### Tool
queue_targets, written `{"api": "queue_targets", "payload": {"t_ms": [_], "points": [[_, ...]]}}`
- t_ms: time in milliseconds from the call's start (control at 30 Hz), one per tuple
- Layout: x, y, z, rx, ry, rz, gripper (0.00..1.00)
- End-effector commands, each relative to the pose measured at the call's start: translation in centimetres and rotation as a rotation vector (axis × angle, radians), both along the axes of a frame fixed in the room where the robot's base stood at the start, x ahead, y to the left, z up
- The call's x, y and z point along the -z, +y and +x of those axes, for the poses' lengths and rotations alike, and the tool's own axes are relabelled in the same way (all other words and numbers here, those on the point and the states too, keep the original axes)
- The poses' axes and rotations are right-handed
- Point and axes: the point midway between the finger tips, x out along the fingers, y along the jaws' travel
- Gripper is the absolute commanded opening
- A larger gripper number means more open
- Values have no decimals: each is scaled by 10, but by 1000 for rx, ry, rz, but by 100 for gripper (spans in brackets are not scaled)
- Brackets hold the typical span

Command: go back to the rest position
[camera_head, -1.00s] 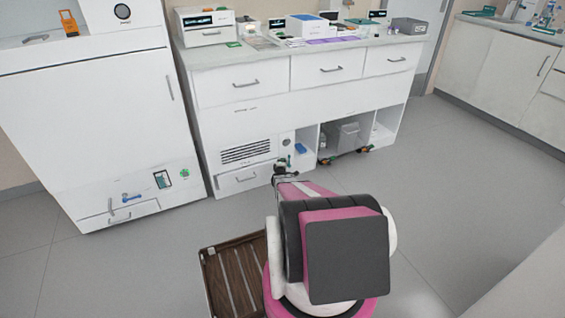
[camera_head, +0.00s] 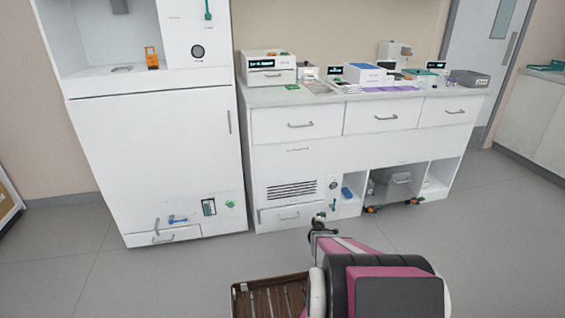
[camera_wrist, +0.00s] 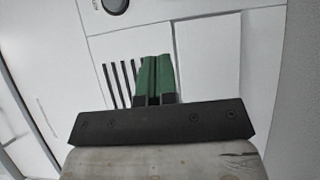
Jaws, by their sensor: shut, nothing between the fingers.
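My gripper shows in the wrist view (camera_wrist: 156,72) as two green fingers lying side by side, shut with nothing between them. They point toward the white front of the low cabinet. In the head view, my arm reaches forward from the lower right, and its dark far end, with the gripper (camera_head: 321,217), appears small in front of the cabinet's lower part. The exact gap to the cabinet cannot be told.
The white counter cabinet (camera_head: 290,160) has a vent, drawers and open shelves holding a grey box (camera_head: 396,185). Devices stand on its top. A tall white cabinet (camera_head: 160,160) stands left. A brown slatted tray (camera_head: 270,298) is beside my arm. Grey floor (camera_head: 180,270) is clear at left.

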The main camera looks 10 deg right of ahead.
Motion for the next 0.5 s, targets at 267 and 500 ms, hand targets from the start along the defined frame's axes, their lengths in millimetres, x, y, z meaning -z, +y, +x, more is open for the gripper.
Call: {"api": "queue_targets", "payload": {"t_ms": [267, 500], "points": [[-51, 45, -1, -110, 49, 234, 0], [-124, 124, -29, -198, 206, 647, 0]]}}
